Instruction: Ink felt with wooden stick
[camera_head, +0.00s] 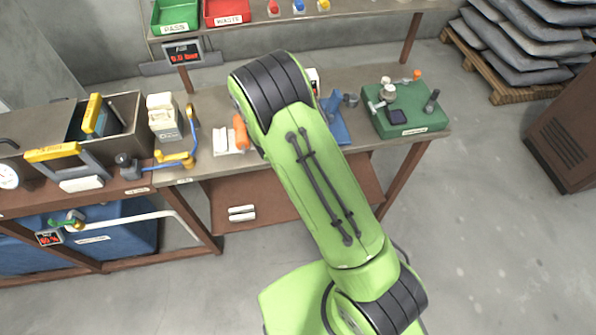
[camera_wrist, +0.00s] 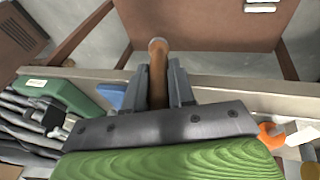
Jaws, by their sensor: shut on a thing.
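In the wrist view my gripper (camera_wrist: 162,85) is shut on the wooden stick (camera_wrist: 158,72), a brown rod with a rounded end that sticks out between the fingers. The stick is over the bench's edge area in that view, and I cannot tell its height above the bench. In the head view my green arm hides the gripper and the stick. I cannot make out the felt or the ink in either view.
A green case (camera_head: 405,124) with small parts stands at the bench's right end, beside a blue item (camera_head: 336,120). An orange item (camera_head: 241,133) and white blocks (camera_head: 228,140) lie left of my arm. Green (camera_head: 176,26) and red (camera_head: 228,21) bins stand on the shelf.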

